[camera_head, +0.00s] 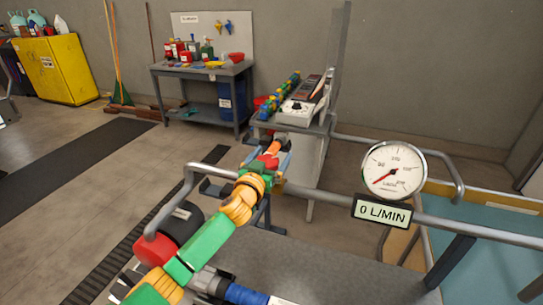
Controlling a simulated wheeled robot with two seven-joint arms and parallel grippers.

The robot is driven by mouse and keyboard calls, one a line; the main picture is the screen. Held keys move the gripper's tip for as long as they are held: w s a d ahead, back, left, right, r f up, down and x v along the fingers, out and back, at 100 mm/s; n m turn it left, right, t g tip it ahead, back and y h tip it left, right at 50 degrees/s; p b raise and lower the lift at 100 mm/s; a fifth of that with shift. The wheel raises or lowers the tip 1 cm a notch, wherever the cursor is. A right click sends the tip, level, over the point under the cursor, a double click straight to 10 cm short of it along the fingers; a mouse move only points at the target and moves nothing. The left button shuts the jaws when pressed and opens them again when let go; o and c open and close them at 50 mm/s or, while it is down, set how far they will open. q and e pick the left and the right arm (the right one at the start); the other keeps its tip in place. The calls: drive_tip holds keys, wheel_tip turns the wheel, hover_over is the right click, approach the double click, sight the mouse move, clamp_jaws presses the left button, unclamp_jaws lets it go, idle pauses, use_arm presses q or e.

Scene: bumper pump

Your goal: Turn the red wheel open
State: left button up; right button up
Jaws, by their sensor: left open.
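My left arm reaches in from the bottom left, and my left gripper (268,157) is open at the grey pipe (330,195). A small red piece (267,162), which looks like the red wheel, shows between its fingers. The arm hides most of that spot, so I cannot tell whether the fingers touch it. A round white gauge (393,171) stands on the pipe to the right. The display (382,211) below it reads 0 L/MIN.
A red and dark pump-like body (168,236) sits at the pipe's left end, close to my arm. A grey bench (298,116) with coloured items stands behind the gripper. A workbench (203,70) and a yellow cabinet (63,72) stand farther back. The left floor has free room.

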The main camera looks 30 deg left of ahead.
sight(273, 169)
use_arm(q)
drive_tip(key=c, duration=1.2)
drive_tip(key=shift+a+f+n+y+b, duration=0.1)
drive_tip(key=shift+f+n+y+b, duration=0.15)
drive_tip(key=shift+n+y+b, duration=0.5)
drive_tip(key=n+g+y+b, duration=0.2)
drive_tip(key=y+b, duration=0.1)
drive_tip(key=b, duration=0.1)
drive_tip(key=a+n+g+y+b, duration=0.1)
drive_tip(key=n+g+y+b, duration=0.1)
drive_tip(key=b, duration=0.2)
drive_tip(key=s+n+g+y+b, duration=0.1)
drive_tip(key=n+g+y+b, duration=0.1)
drive_tip(key=y+b, duration=0.1)
drive_tip(key=shift+a+f+n+y+b, duration=0.1)
drive_tip(key=shift+a+n+y+b, duration=0.2)
drive_tip(key=shift+b, duration=0.45)
drive_tip(key=shift+s+r+n+g+y+b, duration=0.1)
drive_tip(key=shift+r+n+g+y+b, duration=0.05)
drive_tip(key=shift+n+g+y+b, duration=0.35)
drive_tip(key=shift+s+r+n+g+y+b, duration=0.15)
drive_tip(key=shift+g+y+b, duration=0.1)
drive_tip(key=shift+g+b, duration=0.35)
drive_tip(key=shift+a, duration=0.1)
drive_tip(key=o, duration=1.2)
drive_tip(key=b+v, duration=0.2)
drive_tip(key=v, duration=0.5)
